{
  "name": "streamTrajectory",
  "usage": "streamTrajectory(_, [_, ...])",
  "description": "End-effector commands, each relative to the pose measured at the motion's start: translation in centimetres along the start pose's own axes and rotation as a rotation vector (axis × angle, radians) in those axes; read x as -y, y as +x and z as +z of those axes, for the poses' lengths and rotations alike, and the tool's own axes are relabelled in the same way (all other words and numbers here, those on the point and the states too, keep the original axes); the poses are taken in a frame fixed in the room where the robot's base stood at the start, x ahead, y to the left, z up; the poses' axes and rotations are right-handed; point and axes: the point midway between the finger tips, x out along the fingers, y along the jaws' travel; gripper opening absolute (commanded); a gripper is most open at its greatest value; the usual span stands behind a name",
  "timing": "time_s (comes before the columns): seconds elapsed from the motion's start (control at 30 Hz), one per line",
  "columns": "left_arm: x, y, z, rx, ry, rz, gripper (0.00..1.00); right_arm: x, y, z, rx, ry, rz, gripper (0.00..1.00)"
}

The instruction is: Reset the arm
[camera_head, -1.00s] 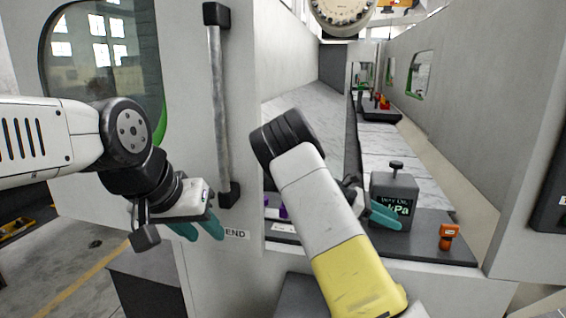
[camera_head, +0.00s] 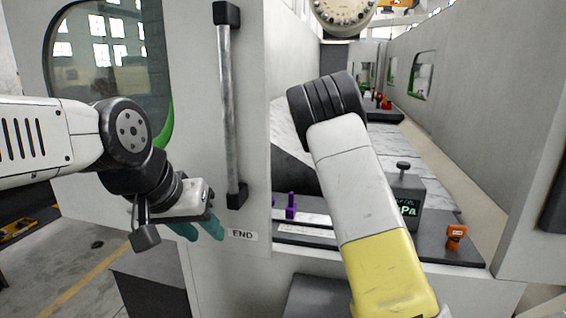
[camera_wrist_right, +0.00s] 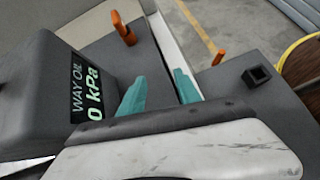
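My left gripper (camera_head: 197,229) hangs in front of the machine's grey front panel, at the left in the head view. Its teal fingers are apart with nothing between them. My right arm, white and yellow, reaches into the machine opening and hides its own gripper in the head view. In the right wrist view the right gripper (camera_wrist_right: 160,91) shows two teal fingers apart and empty. They are beside the dark grey WAY OIL box (camera_wrist_right: 35,85), whose display reads kPa. This box (camera_head: 409,187) is partly hidden behind my right arm in the head view.
An orange knob (camera_head: 456,234) stands on the dark ledge right of the box. Purple pegs (camera_head: 291,205) stand left of my right arm. A vertical door handle (camera_head: 230,110) rises above the END label (camera_head: 242,235). Yellow-lined floor (camera_head: 75,270) is at lower left.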

Motion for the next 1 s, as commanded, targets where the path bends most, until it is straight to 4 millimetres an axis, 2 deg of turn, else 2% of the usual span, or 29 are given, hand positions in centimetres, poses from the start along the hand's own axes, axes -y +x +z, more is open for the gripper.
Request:
streamTrajectory(0.13, [0.0, 0.0, 0.0, 0.0, 0.0, 0.0, 0.36, 2.1, -0.4, 0.5, -0.15, 0.097, -0.052, 0.4])
streamTrajectory(0.27, [0.0, 0.0, 0.0, 0.0, 0.0, 0.0, 0.36, 4.7, -1.7, 0.9, -0.331, 0.223, -0.114, 0.4])
streamTrajectory(0.47, [0.0, 0.0, 0.0, 0.0, 0.0, 0.0, 0.36, 9.5, -5.5, 2.5, -0.623, 0.445, -0.22, 0.4])
streamTrajectory(0.8, [0.0, 0.0, 0.0, 0.0, 0.0, 0.0, 0.36, 17.9, -12.8, 7.1, -1.036, 0.8, -0.357, 0.4])
streamTrajectory(1.0, [0.0, 0.0, 0.0, 0.0, 0.0, 0.0, 0.36, 22.8, -15.6, 9.3, -1.214, 0.982, -0.407, 0.4])
